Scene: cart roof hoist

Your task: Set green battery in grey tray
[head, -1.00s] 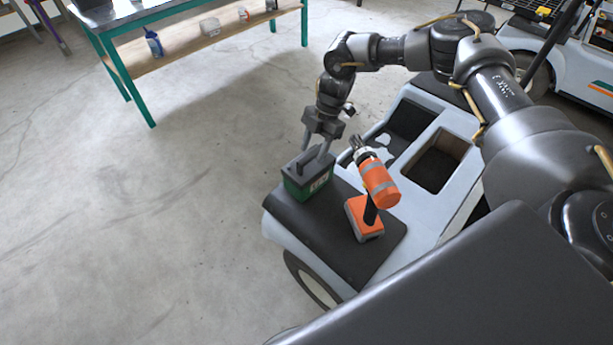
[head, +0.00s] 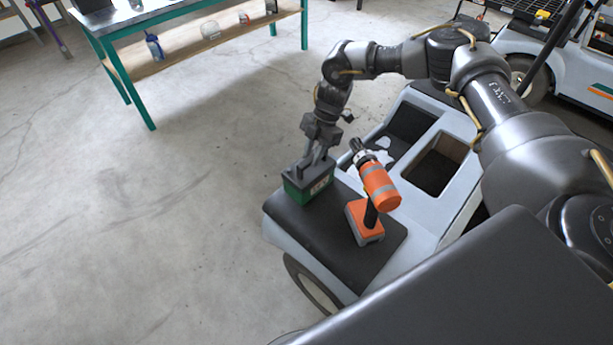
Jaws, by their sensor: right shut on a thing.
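The green battery (head: 308,187), green with a dark top and a pale label, stands at the far left end of the cart's black roof pad (head: 345,262). My right gripper (head: 311,170) comes down from above and is shut on the top of the battery. The battery looks upright and at roof-pad level; I cannot tell whether it is clear of the pad. My left gripper is not in view. I cannot make out a grey tray for certain; the cart's pale grey body (head: 421,133) has square recesses in it.
An orange and grey cordless drill (head: 377,187) stands on the roof pad just right of the battery. A green-legged workbench (head: 150,65) with bottles on its lower shelf is at the back left. A second cart (head: 570,75) is at the back right. The floor at left is clear.

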